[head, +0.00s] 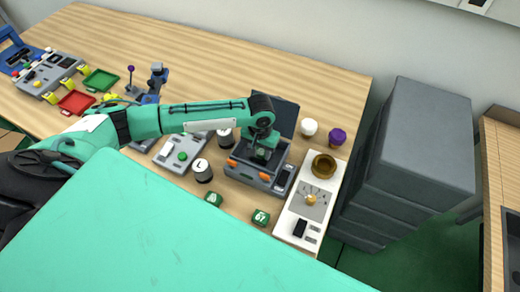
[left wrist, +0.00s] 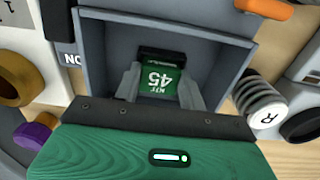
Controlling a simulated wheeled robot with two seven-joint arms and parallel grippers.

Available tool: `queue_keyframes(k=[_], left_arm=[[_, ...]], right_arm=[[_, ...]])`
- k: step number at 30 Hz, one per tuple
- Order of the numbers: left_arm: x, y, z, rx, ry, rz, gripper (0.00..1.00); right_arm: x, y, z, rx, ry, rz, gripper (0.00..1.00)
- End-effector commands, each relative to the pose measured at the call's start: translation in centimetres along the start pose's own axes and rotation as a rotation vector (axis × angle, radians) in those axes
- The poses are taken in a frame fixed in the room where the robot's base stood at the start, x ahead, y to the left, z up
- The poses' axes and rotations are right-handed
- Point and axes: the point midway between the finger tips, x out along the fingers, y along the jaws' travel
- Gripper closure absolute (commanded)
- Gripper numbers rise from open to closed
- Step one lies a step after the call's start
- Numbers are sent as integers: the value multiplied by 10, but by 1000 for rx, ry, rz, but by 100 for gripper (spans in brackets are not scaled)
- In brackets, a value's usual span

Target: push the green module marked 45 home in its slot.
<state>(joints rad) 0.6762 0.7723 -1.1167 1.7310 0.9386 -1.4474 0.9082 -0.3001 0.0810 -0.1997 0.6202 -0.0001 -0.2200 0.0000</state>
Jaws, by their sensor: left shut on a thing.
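The green module marked 45 (left wrist: 160,77) shows upside down in the left wrist view, inside a grey open-topped housing (left wrist: 95,45). Its far end meets a dark slot (left wrist: 160,54); how deep it sits I cannot tell. My left gripper (left wrist: 162,88) is shut on the module, one finger on each side. In the head view my left gripper (head: 260,154) reaches down into the housing (head: 240,173), which has orange parts on its front and a dark raised panel behind. The module is hidden there by my gripper. My right gripper is not in view.
Two other green modules, one marked 67 (head: 261,217), lie at the table's front. A white tray (head: 288,226) with a brown ring stands right of the housing. A cylinder marked L (head: 202,171) stands left. A purple-topped piece (head: 337,136) is behind.

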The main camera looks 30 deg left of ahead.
Motion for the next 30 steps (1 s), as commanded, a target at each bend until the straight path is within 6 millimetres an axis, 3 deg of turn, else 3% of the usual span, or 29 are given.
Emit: queue_keyframes(k=[30], left_arm=[[10,0,3,-1,-7,-1,82]], right_arm=[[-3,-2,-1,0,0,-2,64]])
